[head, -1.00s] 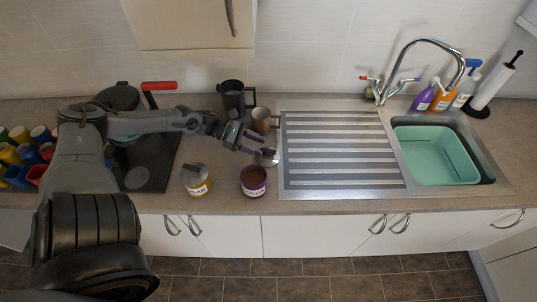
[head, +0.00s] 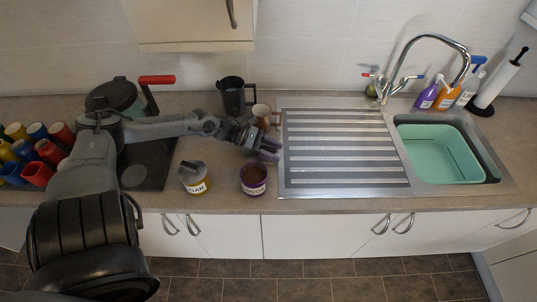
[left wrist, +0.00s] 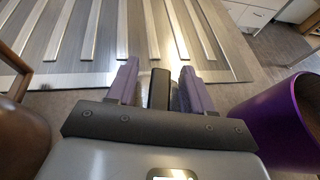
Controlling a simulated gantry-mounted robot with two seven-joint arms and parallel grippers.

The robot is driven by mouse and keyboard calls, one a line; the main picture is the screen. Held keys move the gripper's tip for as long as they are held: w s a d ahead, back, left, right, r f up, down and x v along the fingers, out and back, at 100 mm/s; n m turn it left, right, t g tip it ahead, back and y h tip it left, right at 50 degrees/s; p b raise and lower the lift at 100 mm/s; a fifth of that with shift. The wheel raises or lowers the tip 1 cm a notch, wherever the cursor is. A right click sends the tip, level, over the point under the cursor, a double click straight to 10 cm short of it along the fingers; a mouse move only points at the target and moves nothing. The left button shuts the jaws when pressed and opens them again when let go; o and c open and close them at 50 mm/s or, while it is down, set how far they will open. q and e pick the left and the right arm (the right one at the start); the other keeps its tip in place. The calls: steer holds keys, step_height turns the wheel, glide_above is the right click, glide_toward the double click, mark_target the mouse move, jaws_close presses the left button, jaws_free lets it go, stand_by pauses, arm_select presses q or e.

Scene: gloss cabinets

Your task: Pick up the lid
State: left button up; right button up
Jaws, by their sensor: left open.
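I cannot make out a loose lid clearly now; my left gripper (head: 270,151) covers the spot between the cocoa jar and the drainer. The gripper is open, with purple fingers pointing toward the drainer's left edge. The cocoa jar (head: 253,188) is purple, with a dark open top, just in front of the gripper. In the left wrist view the two fingers (left wrist: 159,88) are apart, with a dark narrow shape between them that I cannot identify. The purple jar (left wrist: 272,123) is on the right there. The sugar jar (head: 200,186) has a grey lid (head: 190,171) on top.
A brown mug (head: 261,115) and a black jug (head: 232,97) stand close behind the gripper. The ribbed steel drainer (head: 345,153) lies to the right, beside the sink with a green basin (head: 436,153). Coloured cups (head: 37,131) and a hob with a pot (head: 113,95) are left.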

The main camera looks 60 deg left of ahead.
arm_select(q)
steer(key=shift+w+d, duration=0.1)
steer(key=shift+d, duration=0.05)
steer(key=c, duration=0.9)
jaws_close()
steer(key=shift+r, duration=0.1)
